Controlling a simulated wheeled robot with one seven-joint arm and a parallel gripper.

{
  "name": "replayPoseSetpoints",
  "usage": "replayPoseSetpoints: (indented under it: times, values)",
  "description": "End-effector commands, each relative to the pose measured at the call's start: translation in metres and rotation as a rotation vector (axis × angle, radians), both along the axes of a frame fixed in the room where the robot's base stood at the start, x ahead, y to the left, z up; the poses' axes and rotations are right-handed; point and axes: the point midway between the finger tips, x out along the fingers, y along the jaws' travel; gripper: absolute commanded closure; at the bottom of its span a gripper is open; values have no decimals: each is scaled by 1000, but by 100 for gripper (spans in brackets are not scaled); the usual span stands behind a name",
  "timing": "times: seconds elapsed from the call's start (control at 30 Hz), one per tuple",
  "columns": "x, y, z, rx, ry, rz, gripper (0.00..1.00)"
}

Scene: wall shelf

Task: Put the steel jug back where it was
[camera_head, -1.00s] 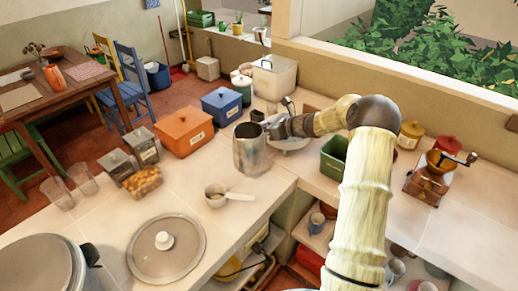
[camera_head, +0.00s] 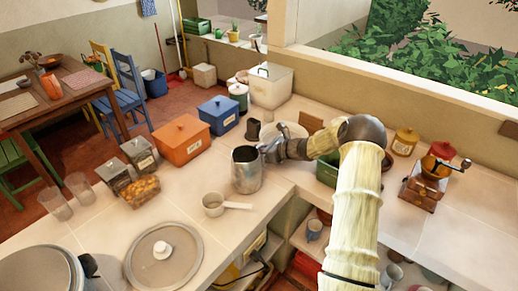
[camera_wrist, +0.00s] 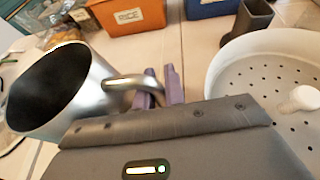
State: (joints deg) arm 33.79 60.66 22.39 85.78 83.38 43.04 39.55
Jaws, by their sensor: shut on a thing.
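The jug's base is hidden there.
A white colander (camera_wrist: 255,75) and a dark cup (camera_head: 253,130) are close behind. Orange (camera_head: 181,140) and blue (camera_head: 218,115) boxes stand left. A green box (camera_head: 326,172) is right, partly behind my arm.

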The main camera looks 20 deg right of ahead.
Motion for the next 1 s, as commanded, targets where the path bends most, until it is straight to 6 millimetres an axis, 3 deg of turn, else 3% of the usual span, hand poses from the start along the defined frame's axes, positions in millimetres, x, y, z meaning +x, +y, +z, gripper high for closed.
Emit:
replayPoseSetpoints:
  times: [0.2, 0.23, 0.3, 0.33, 0.7, 1.0]
  values:
    - [0, 0, -2, 2, -2, 0, 100]
    - [0, 0, -2, 0, 0, 0, 83]
    - [0, 0, -2, 0, 0, 0, 69]
    - [0, 0, -2, 0, 0, 0, 67]
    - [0, 0, 2, 0, 0, 0, 67]
    - [-30, -32, 17, -2, -2, -3, 67]
